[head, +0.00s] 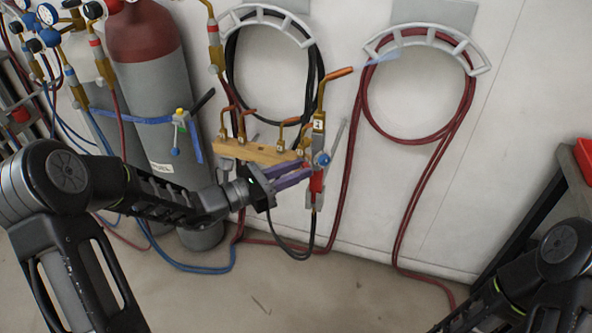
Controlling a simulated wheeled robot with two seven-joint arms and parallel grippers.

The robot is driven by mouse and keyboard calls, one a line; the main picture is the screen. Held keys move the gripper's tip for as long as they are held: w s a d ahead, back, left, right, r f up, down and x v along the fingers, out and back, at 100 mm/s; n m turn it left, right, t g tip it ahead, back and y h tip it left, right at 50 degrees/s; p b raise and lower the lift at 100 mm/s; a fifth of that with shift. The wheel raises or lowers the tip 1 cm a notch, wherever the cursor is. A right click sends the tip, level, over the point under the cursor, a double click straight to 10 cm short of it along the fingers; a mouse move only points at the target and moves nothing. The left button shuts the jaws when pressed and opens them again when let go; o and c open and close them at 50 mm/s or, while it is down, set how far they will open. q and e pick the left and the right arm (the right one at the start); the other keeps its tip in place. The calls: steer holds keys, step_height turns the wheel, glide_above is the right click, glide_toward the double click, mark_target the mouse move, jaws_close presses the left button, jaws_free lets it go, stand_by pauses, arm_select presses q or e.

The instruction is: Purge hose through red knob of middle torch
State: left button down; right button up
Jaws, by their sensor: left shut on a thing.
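A torch (318,130) with a brass upper body, a bent copper tip and a small number label stands upright right of centre. A blue knob (322,158) sits on its right side, and a red part (316,184) lies below it. My left gripper (308,174) has purple fingers and is shut on the torch at about the red part. The fingers hide the exact contact, so I cannot tell whether they hold the red knob itself. A pale bluish streak (376,59) extends right from the copper tip. A dark hose (293,252) loops below the torch. My right gripper is out of view.
A wooden rack (258,152) with brass fittings is just left of the torch. Coiled hoses hang on white wall hooks (425,38). A red-topped grey cylinder (165,110) stands left. A dark bench (560,185) is at right. Hoses run along the floor.

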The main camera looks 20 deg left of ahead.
arm_select(q)
steer(key=shift+s+f+m+h+b, duration=0.1)
steer(key=shift+m+h+b, duration=0.1)
steer(key=shift+m+b, duration=4.4)
steer(key=shift+f+m+h+b, duration=0.15)
steer(key=shift+m+b, duration=2.55)
steer(key=shift+b, duration=3.65)
steer(key=shift+r, duration=0.1)
steer(key=c, duration=1.2)
jaws_free()
steer(key=v, duration=0.7)
steer(key=shift+s+a+p, duration=0.25)
steer(key=shift+p, duration=0.15)
